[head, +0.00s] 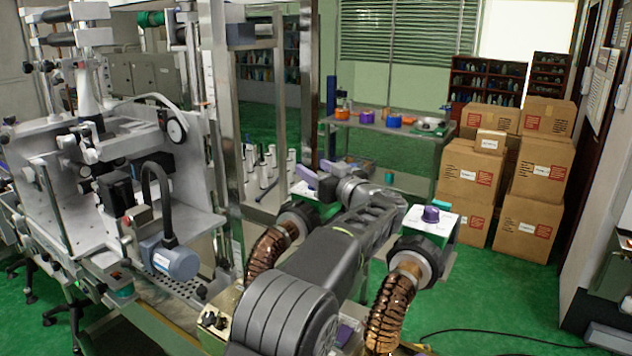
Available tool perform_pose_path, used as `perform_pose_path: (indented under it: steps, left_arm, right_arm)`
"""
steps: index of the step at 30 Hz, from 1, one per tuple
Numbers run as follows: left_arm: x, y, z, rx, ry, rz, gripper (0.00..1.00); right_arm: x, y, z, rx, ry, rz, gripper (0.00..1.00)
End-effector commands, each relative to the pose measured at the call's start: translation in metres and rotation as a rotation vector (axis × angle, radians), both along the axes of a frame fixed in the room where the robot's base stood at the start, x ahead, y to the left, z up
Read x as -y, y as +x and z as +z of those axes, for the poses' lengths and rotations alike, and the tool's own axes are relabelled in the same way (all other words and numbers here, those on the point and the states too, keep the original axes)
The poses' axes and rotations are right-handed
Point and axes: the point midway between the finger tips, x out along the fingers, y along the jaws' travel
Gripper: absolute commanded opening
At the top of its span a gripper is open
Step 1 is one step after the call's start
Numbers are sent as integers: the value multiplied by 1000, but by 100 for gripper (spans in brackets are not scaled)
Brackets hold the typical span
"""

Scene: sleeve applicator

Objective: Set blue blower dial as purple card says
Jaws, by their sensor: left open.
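My left gripper (312,184) reaches out from the bottom centre and is open, low over the left blower's control box (314,203). The gripper and wrist cover much of that box, and I cannot make out a dial on it or tell whether the fingers touch it. The right blower's control box (412,216) has a white top and carries a blue-purple dial (430,214); its pointer is too small to read. A small purple patch (347,333) shows low in the picture, partly hidden by my arm; I cannot tell whether it is the purple card. My right gripper is out of view.
Copper-coloured hoses (385,318) rise to both blowers beside my arm. A steel post (309,85) and the grey machine with a blue motor (172,261) stand left. A table with coloured rolls (394,121) is behind. Cardboard boxes (528,223) are stacked at right.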

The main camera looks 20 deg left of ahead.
Motion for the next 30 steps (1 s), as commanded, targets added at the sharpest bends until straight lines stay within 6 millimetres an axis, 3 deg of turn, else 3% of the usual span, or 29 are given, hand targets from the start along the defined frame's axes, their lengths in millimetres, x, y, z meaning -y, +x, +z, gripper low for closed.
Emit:
perform_pose_path:
  steps: [6,13,25,30]
  left_arm:
    - [-1,0,43,3,-2,2,52]
    - [-1,0,68,1,-1,1,52]
    - [-3,1,66,-2,-3,-3,52]
    - [-28,11,39,-9,-25,-55,52]
  right_arm:
    - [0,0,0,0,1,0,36]
    - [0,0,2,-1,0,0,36]
    - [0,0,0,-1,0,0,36]
    - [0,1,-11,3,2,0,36]
